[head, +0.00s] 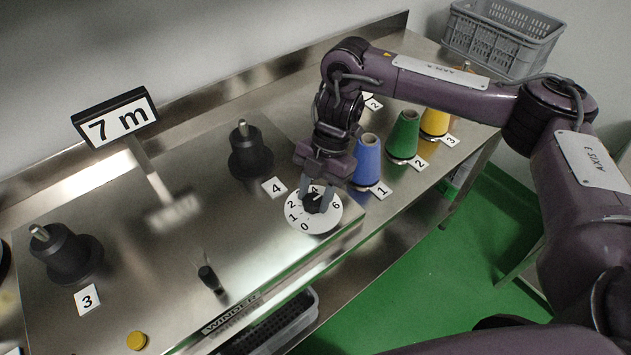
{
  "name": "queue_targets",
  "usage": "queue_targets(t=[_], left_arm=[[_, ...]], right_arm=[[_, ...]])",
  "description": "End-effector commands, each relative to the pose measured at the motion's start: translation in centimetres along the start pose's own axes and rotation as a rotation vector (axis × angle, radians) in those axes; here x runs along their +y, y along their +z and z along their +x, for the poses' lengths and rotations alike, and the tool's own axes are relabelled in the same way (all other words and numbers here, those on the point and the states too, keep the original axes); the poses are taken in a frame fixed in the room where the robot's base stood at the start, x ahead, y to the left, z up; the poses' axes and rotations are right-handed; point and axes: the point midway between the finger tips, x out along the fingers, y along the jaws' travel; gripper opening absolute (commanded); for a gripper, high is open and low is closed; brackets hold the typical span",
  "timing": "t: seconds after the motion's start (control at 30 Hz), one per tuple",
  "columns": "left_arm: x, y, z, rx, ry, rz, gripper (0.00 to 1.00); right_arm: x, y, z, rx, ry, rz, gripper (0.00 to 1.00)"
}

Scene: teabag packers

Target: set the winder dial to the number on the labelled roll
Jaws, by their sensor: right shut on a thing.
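The winder dial (330,221) is a white disc near the right front corner of the steel winder top. Its numbers 0, 1, 2 and 6 show; others are partly covered. My right gripper (317,201) points down over it and is shut on the black dial knob (316,204). I cannot tell clearly which number the knob points to. A blue cone roll (368,160) with card 1, a green one (404,135) with card 2 and a yellow one (435,122) with card 3 stand right of the dial. A sign (116,116) reads "7 m". My left gripper is out of view.
Black spindles stand on the winder, one (250,152) by card 4 and one (66,253) by card 3. A small black lever (209,278) and a yellow button (136,341) are near the front. A grey crate (500,38) is at the back right.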

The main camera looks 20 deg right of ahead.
Motion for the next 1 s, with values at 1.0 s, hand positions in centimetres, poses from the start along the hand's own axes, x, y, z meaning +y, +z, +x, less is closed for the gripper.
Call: queue_targets(t=[1.0], left_arm=[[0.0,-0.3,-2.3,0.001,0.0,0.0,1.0]], right_arm=[[0.2,0.0,-0.2,-0.002,-0.06,-0.158,0.56]])
